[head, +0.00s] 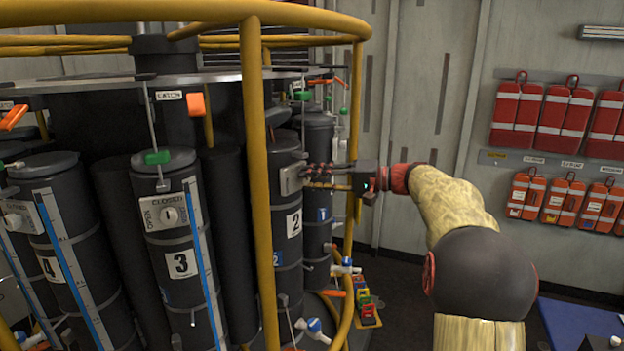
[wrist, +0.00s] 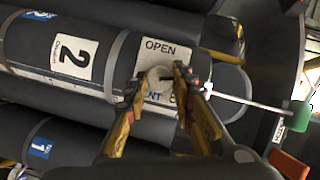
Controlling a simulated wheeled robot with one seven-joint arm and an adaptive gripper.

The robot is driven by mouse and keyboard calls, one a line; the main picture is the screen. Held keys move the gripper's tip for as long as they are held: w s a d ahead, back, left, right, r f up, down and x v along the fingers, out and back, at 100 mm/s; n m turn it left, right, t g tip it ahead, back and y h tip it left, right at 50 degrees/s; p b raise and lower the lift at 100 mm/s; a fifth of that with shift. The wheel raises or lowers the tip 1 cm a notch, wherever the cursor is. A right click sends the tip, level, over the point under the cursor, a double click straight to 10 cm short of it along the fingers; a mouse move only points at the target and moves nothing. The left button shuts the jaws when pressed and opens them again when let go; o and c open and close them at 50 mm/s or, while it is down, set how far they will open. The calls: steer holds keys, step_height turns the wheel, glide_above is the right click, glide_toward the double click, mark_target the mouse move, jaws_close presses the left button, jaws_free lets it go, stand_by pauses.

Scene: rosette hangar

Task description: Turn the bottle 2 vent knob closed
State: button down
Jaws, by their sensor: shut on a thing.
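Bottle 2 (head: 288,262) is a dark grey upright cylinder with a white "2" label, behind a yellow frame post in the head view. In the wrist view bottle 2 (wrist: 110,57) lies across the top left. Its white vent plate (wrist: 166,48) shows "OPEN" and part of "VENT"; the rest is covered by my fingers. The pale round vent knob (wrist: 158,78) sits between my fingertips. My gripper (head: 318,174) reaches in from the right at the bottle's upper part. My gripper (wrist: 162,79) is shut on the knob. Which way the knob points cannot be told.
Yellow frame posts (head: 258,180) and a top ring surround the bottles. Bottle 3 (head: 181,300) and bottle 4 stand to the left, and bottle 1 (wrist: 45,150) is beside bottle 2.

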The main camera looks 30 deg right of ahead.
steer(key=shift+f+m+t+y, duration=0.1)
steer(key=shift+m+t+y, duration=0.4)
steer(key=shift+m, duration=0.9)
steer(key=c, duration=1.5)
jaws_free()
steer(key=shift+d, duration=0.1)
steer(key=v, duration=1.2)
steer(key=shift+w, duration=0.1)
